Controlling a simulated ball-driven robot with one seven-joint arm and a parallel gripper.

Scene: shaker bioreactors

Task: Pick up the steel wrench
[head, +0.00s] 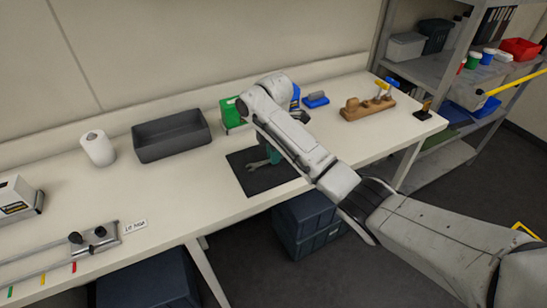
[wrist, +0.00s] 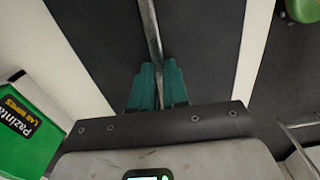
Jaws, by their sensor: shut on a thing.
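The steel wrench (head: 256,165) shows at the dark mat (head: 257,184) on the bench, with its open jaw end toward the left. The rest of it is hidden by my arm in the head view. In the wrist view the wrench's bare shaft (wrist: 151,32) runs up from between the teal fingers of my gripper (wrist: 158,72). My gripper is shut on the shaft. I cannot tell whether the wrench touches the mat (wrist: 95,40) or is slightly above it.
A grey open bin (head: 172,137) and a paper roll (head: 98,148) stand to the left. A green wipes box (wrist: 28,120) is close beside my gripper. A wooden block with tools (head: 367,107) stands to the right.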

